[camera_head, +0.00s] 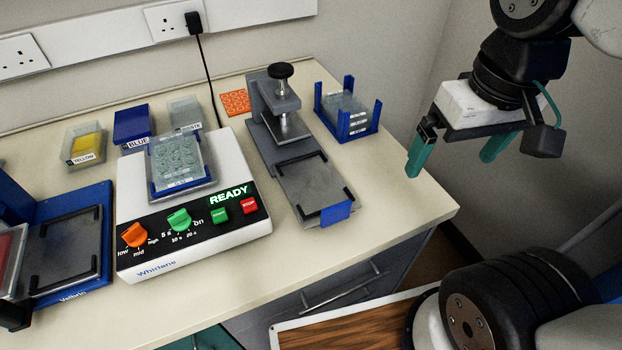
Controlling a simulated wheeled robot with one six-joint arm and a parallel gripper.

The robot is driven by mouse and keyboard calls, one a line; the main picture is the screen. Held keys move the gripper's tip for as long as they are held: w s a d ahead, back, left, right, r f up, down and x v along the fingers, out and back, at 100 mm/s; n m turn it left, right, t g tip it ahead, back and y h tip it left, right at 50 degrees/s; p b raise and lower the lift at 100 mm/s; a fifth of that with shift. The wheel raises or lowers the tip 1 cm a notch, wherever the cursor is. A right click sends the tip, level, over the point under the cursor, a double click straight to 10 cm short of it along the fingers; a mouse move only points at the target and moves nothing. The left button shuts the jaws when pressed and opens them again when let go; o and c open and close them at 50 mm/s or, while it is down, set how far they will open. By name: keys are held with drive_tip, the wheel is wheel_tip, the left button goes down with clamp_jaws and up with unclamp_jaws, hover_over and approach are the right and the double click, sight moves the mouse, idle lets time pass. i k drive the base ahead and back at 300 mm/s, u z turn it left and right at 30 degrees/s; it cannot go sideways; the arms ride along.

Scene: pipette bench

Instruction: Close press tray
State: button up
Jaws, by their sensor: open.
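The press (275,110) is a grey stand with a black knob on top and a flat plate under its arm. Its tray (312,186) is slid out toward the bench's front edge. The tray is flat and grey with black corner guides and a blue tab (337,212) at its front. No plate shows on the tray. My gripper (450,165) has teal fingers set wide apart. It is open and empty, in the air to the right of the press and beyond the bench's right edge.
A white machine (190,235) with a lit READY display and a plate on top stands left of the press. A blue rack (352,130) holding plates stands right behind the tray. An orange mat (235,102) lies behind. Bare bench lies right of the tray.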

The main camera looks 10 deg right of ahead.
sight(317, 193)
drive_tip(key=k, duration=0.5)
drive_tip(key=z, duration=0.6)
drive_tip(key=k, duration=1.5)
drive_tip(key=u, duration=0.9)
drive_tip(key=i, duration=1)
